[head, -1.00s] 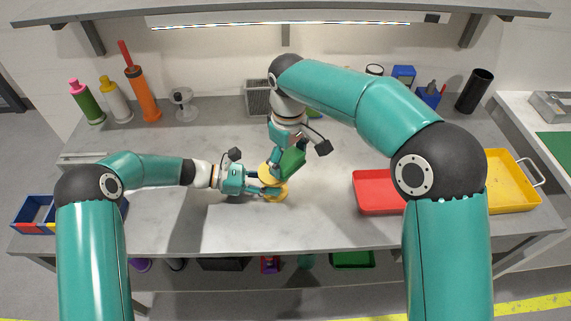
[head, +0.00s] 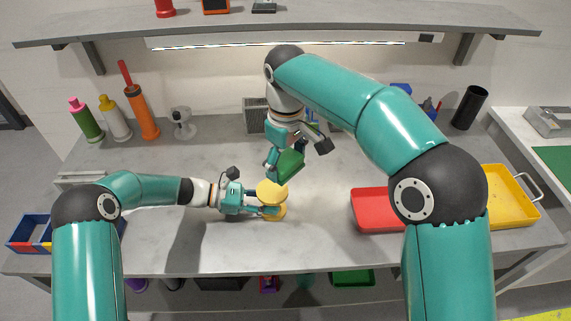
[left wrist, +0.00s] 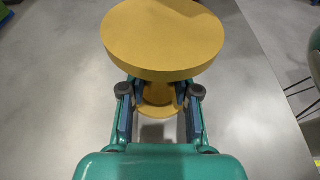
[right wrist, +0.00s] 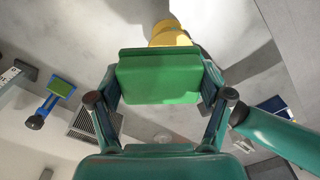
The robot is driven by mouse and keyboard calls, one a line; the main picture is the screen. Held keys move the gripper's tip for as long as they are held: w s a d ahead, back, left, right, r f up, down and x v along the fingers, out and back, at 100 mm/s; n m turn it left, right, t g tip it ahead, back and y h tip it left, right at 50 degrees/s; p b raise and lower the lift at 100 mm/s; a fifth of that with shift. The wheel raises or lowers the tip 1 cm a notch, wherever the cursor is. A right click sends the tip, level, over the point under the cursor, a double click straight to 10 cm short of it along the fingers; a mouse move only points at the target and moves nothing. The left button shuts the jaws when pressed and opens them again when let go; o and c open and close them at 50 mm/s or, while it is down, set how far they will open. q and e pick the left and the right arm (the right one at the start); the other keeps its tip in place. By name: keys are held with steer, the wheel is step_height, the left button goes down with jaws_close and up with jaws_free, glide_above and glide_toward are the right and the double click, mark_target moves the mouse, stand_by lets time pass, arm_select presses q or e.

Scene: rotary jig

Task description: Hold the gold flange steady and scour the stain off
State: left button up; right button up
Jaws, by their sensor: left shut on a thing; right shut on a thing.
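The gold flange (head: 272,191) is spool-shaped, with a wide disc above a narrower neck and a lower disc, upright over the middle of the bench. My left gripper (head: 262,210) is shut on its neck from the left, below the top disc. In the left wrist view the top disc (left wrist: 163,38) looks plain; I see no clear stain on it. My right gripper (head: 284,160) is shut on a green scouring pad (head: 291,166), just behind and right of the flange. In the right wrist view the pad (right wrist: 158,78) partly hides the flange (right wrist: 170,35).
A red tray (head: 372,212) and a yellow tray (head: 513,208) stand at the right. Several bottles (head: 142,112) and a small white stand (head: 183,123) line the back left. A blue and red bin (head: 30,233) sits at the left edge. The bench front is clear.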

arm_select(q)
steer(key=o, duration=0.9)
steer(key=shift+a, duration=0.1)
steer(key=v, duration=1.1)
steer(key=shift+a, duration=0.4)
